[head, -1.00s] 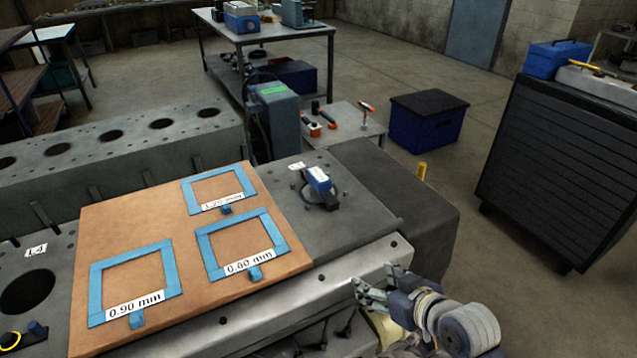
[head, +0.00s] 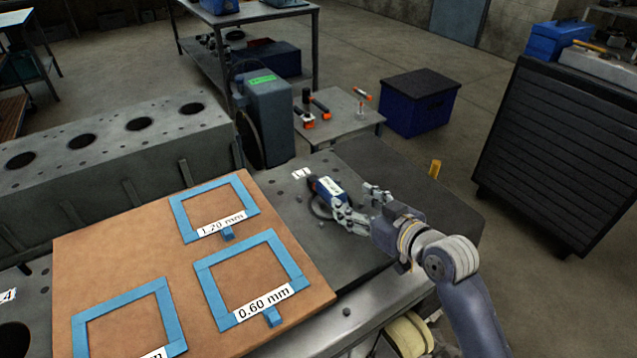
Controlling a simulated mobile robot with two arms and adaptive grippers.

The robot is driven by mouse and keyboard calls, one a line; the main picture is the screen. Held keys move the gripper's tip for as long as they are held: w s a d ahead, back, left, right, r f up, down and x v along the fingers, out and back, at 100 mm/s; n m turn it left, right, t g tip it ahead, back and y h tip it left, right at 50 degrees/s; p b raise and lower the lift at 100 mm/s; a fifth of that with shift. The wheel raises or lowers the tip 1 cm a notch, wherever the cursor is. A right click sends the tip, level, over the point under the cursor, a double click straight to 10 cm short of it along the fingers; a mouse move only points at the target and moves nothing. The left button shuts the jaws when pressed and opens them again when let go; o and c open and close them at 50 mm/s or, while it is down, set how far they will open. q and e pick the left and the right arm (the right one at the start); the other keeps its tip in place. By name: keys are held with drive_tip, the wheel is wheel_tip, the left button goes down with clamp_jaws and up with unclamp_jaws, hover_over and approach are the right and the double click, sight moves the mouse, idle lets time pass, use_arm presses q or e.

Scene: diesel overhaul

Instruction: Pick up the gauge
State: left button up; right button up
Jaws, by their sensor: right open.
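The gauge (head: 329,189) is a small blue device with a white label and a dark end. It sits on the grey metal block at the right of the brown board, near a small white tag. My right gripper (head: 356,204) is open, with its fingers spread beside the near right side of the gauge. One finger overlaps the gauge's lower part in the picture, and I cannot tell whether it touches. The gauge's base is partly hidden by that finger. My left gripper is not in view.
The brown board (head: 120,235) carries blue taped frames labelled 1.20 mm and 0.60 mm, and another cut off below. A grey-green unit (head: 268,120) stands behind the block. A small table (head: 345,125) with orange-tipped tools and a blue crate (head: 420,108) stand beyond.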

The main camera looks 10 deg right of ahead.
sight(332, 187)
drive_tip(key=shift+w+a+f, duration=0.15)
drive_tip(key=shift+w+a, duration=0.05)
drive_tip(key=shift+w, duration=0.3)
drive_tip(key=shift+w+a, duration=0.15)
drive_tip(key=shift+w, duration=0.15)
drive_tip(key=p+x, duration=0.1)
drive_tip(key=x, duration=0.2)
drive_tip(key=shift+w+a+f, duration=0.1)
drive_tip(key=shift+w, duration=0.15)
drive_tip(key=shift+w+a, duration=0.1)
drive_tip(key=shift+w, duration=0.1)
drive_tip(key=p+x, duration=0.1)
drive_tip(key=x, duration=0.2)
drive_tip(key=shift+w+a+p, duration=0.15)
drive_tip(key=shift+w+p, duration=0.15)
drive_tip(key=shift+w, duration=0.05)
drive_tip(key=shift+w+a+f, duration=0.15)
drive_tip(key=shift+w, duration=0.15)
drive_tip(key=shift+c, duration=0.8)
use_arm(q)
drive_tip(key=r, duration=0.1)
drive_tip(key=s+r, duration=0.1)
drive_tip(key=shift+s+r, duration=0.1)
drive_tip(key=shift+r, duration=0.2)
use_arm(e)
clamp_jaws()
